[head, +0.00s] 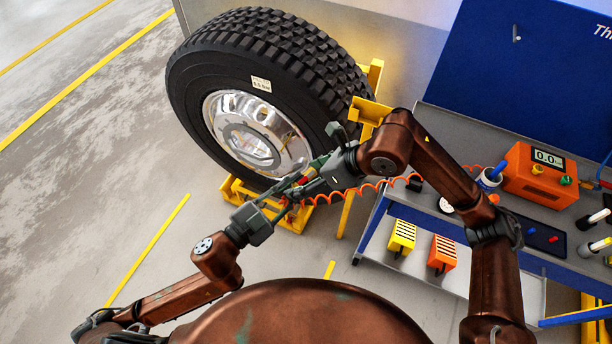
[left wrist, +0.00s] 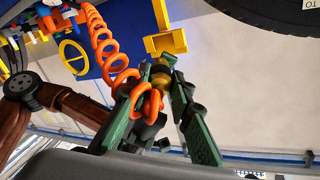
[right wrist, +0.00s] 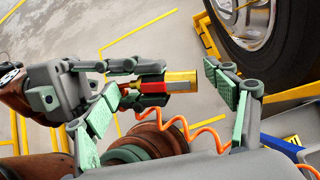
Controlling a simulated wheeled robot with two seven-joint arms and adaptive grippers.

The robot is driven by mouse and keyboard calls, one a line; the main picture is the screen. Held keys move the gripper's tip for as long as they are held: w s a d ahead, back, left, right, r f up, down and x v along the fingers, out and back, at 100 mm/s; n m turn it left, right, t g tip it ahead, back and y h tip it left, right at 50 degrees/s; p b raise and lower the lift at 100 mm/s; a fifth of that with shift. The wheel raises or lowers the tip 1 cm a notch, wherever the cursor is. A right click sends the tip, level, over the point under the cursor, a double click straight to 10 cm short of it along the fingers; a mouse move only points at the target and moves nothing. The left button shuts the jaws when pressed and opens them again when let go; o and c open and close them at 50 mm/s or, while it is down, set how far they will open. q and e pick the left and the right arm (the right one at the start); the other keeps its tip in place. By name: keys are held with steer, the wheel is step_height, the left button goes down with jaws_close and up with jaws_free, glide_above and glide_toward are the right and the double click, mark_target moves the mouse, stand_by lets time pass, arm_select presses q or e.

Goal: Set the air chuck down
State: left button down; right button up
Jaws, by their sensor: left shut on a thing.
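The air chuck (right wrist: 180,82), with a brass end and a red part, is held in my left gripper (right wrist: 150,84), seen from the side in the right wrist view. In the left wrist view its yellowish body (left wrist: 160,82) shows between the green fingers, with the orange coiled hose (left wrist: 104,42) running to it. In the head view my left gripper (head: 284,193) is in front of the wheel, above the floor. My right gripper (head: 312,182) is close beside it; in the right wrist view its green-padded fingers stand wide apart, either side of the chuck. I cannot tell whether they touch it.
A large truck wheel (head: 262,92) stands on a yellow stand (head: 240,190). At right is a workbench (head: 452,127) with an orange gauge box (head: 538,172), bottles and tools. The orange hose stretches from the bench to the chuck. Yellow and orange blocks (head: 402,236) hang at the bench's front.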

steer(key=c, duration=1.1)
arm_select(q)
steer(key=c, duration=1.7)
jaws_free()
arm_select(e)
steer(key=shift+c, duration=0.9)
arm_select(q)
steer(key=shift+o, duration=0.2)
